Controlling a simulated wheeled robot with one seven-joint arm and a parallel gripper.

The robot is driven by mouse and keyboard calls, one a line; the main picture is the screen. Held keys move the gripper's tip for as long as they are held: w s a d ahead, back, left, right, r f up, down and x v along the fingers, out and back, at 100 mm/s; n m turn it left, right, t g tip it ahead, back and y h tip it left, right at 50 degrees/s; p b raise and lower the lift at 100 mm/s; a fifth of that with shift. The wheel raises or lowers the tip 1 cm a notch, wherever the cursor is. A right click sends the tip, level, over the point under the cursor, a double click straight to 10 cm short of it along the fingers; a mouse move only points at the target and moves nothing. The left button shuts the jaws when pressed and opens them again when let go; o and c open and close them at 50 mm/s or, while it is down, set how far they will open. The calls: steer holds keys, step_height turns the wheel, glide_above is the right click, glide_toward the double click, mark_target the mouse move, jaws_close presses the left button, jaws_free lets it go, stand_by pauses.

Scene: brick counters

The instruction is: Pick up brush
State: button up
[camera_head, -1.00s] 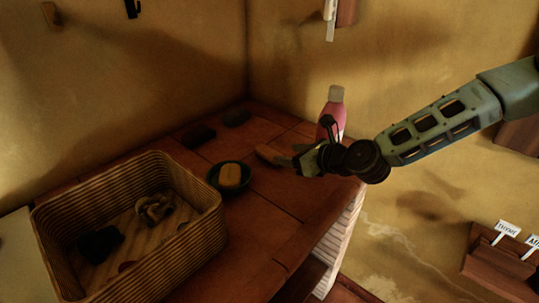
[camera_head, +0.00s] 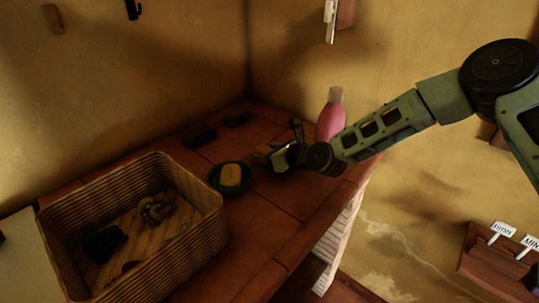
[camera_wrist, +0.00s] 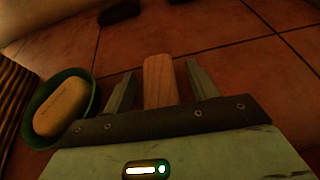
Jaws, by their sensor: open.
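The brush (camera_wrist: 160,82) shows in the wrist view as a pale wooden piece on the red tiles, between my two fingers. Its lower part is hidden behind my gripper's body. In the head view only a small end of the brush (camera_head: 262,151) shows beside my fingers. My gripper (camera_wrist: 160,76) is open, with one finger on each side of the wood and a gap to each. In the head view my gripper (camera_head: 273,157) is low over the counter, right of the green bowl.
A green bowl (camera_head: 214,183) with a yellow soap bar (camera_head: 231,176) is close on the left. A wicker basket (camera_head: 200,243) stands further left. A pink bottle (camera_head: 331,118) stands behind my arm. Two dark objects (camera_head: 200,134) (camera_head: 237,118) lie near the back wall.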

steer(key=c, duration=1.1)
steer(key=shift+o, duration=0.2)
